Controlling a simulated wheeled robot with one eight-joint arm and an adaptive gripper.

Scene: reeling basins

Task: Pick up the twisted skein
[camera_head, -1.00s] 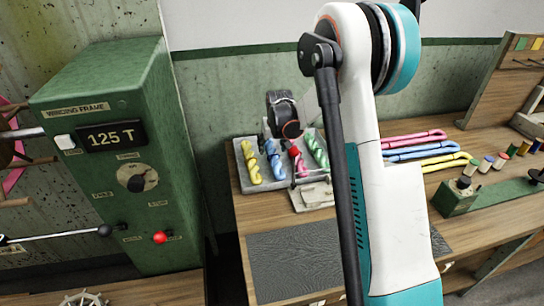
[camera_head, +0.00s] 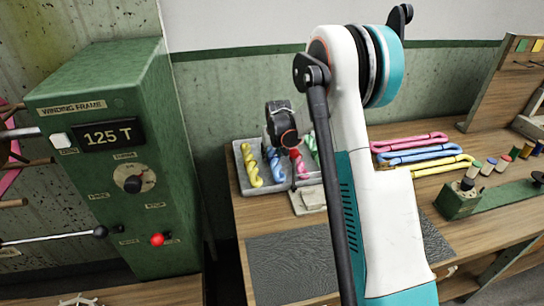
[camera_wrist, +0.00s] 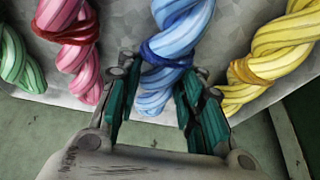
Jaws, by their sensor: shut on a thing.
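A twisted blue skein (camera_wrist: 178,35) with a dark blue tie lies in the grey tray (camera_head: 262,191), and it also shows in the head view (camera_head: 273,162). My gripper (camera_wrist: 160,78) is shut on this blue skein near its lower end in the wrist view, with one teal finger on each side. The pink skein (camera_wrist: 74,40) and green skein (camera_wrist: 18,55) lie to its left there, and the yellow skein (camera_wrist: 280,45) to its right. In the head view my wrist hangs over the tray and hides part of the skeins.
Three loose skeins, pink (camera_head: 410,141), blue (camera_head: 415,155) and yellow (camera_head: 430,167), lie on the wooden bench to the right. A dark mat (camera_head: 290,268) lies in front. The green winding frame cabinet (camera_head: 110,170) stands at the left.

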